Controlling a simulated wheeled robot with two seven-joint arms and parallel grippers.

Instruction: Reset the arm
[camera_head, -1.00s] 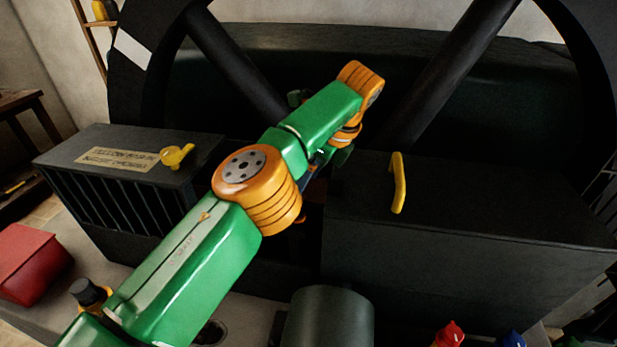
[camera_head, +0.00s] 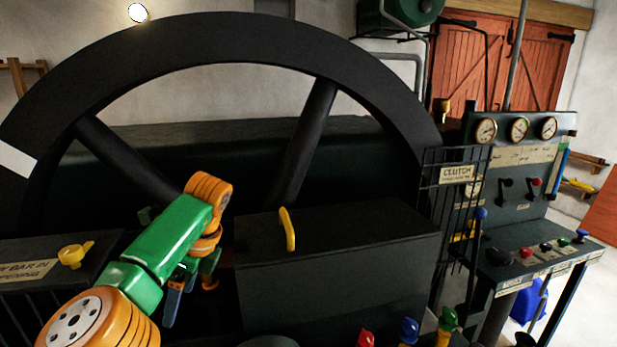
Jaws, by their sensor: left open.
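My left arm (camera_head: 160,250), green with orange joints, reaches in from the lower left in the head view. My left gripper (camera_head: 190,294) hangs below its wrist, small and dark, with the jaws open. No object shows between the jaws. It is over the dark gap left of the black box with the yellow handle (camera_head: 288,229). What lies below the gripper is hard to make out. My right gripper is not in view.
A large black spoked flywheel (camera_head: 305,50) stands behind the arm. A yellow knob (camera_head: 76,254) sits on the left box. At right are a railing with a clutch sign (camera_head: 457,173) and a control console with gauges (camera_head: 518,130) and levers. Red, blue and green tops show at the bottom edge.

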